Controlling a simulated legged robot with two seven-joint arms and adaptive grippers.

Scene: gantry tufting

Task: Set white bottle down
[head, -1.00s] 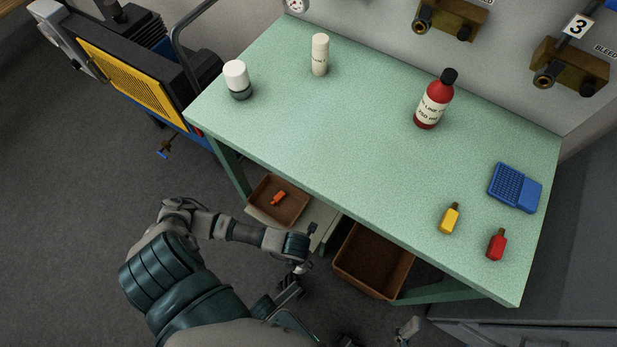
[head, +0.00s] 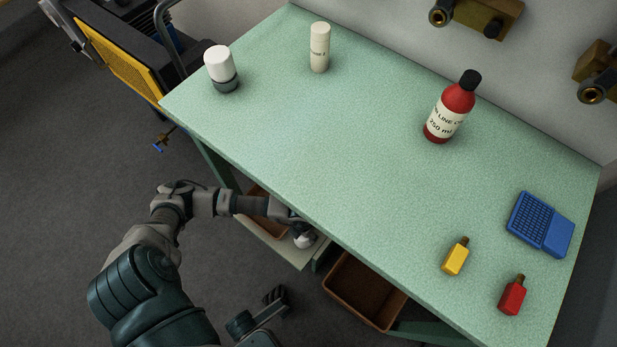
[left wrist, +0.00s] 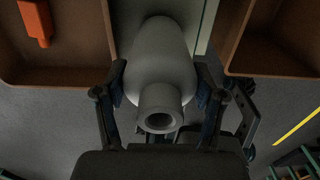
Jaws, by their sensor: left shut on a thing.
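The white bottle (left wrist: 160,70) shows in the left wrist view, grey in the shade, with its open round neck toward the camera. My left gripper (left wrist: 163,88) has a finger on each side of the bottle and is shut on it. In the head view the left gripper (head: 298,222) is beside the bench's front edge, below the top, with the pale bottle (head: 305,239) at its end. The bottle is over the pale lower shelf (head: 284,247), between two brown bins. Whether its base touches the shelf is hidden. My right gripper is not in view.
The left bin (left wrist: 70,72) holds an orange item (left wrist: 35,20); the right bin (left wrist: 285,66) looks empty.

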